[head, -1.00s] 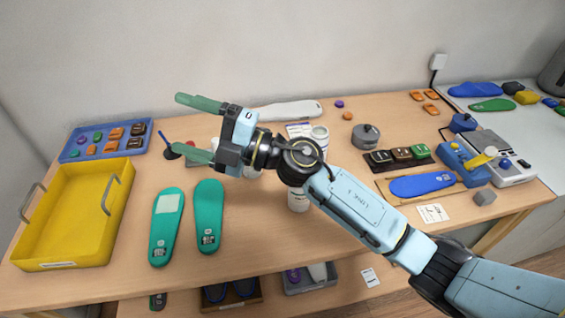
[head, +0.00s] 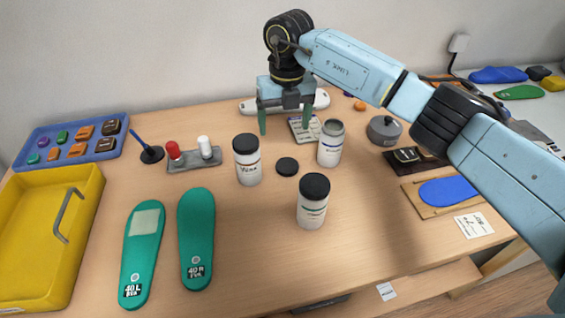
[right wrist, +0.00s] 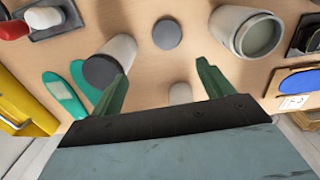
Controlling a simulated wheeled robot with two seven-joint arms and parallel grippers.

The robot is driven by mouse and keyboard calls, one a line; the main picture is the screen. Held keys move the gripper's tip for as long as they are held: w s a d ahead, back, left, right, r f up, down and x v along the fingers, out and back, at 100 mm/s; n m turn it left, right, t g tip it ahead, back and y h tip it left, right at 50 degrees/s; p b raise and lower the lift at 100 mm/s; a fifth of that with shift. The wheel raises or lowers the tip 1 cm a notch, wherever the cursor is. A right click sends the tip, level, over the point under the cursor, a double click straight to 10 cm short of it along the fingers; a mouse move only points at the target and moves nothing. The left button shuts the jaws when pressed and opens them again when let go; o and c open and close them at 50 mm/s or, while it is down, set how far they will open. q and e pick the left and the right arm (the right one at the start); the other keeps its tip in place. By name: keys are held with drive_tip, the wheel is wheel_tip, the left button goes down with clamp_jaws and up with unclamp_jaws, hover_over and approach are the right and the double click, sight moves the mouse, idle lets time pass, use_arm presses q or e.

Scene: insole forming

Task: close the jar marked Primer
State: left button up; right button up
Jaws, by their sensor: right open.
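An open white jar (head: 330,146) without a lid stands right of centre; its open mouth also shows in the right wrist view (right wrist: 258,37). A loose dark round lid (head: 287,166) lies flat on the table to its left, and also shows in the right wrist view (right wrist: 167,34). Two white jars wear black lids: one on the left (head: 247,163) and one nearer me (head: 312,205). I cannot read "Primer" on any jar. My right gripper (head: 286,127) is open and empty, pointing down above the table behind the loose lid. My left gripper is out of view.
A holder with red and white bottles (head: 193,158), two green insoles (head: 196,235) and a yellow tray (head: 88,225) stand to the left. A grey round pot (head: 384,131) and a blue insole (head: 447,190) are to the right. The front middle of the table is clear.

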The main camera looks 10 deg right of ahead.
drive_tip(key=shift+w+d, duration=0.3)
drive_tip(key=shift+d, duration=0.2)
drive_tip(key=shift+s, duration=0.15)
hover_over(287, 165)
wheel_tip(287, 165, down, 8)
drive_tip(key=shift+s+f, duration=0.1)
drive_tip(key=shift+s, duration=0.05)
wheel_tip(287, 165, down, 5)
drive_tip(key=shift+f+b, duration=0.15)
drive_tip(key=shift+b, duration=0.25)
drive_tip(key=c, duration=1.1)
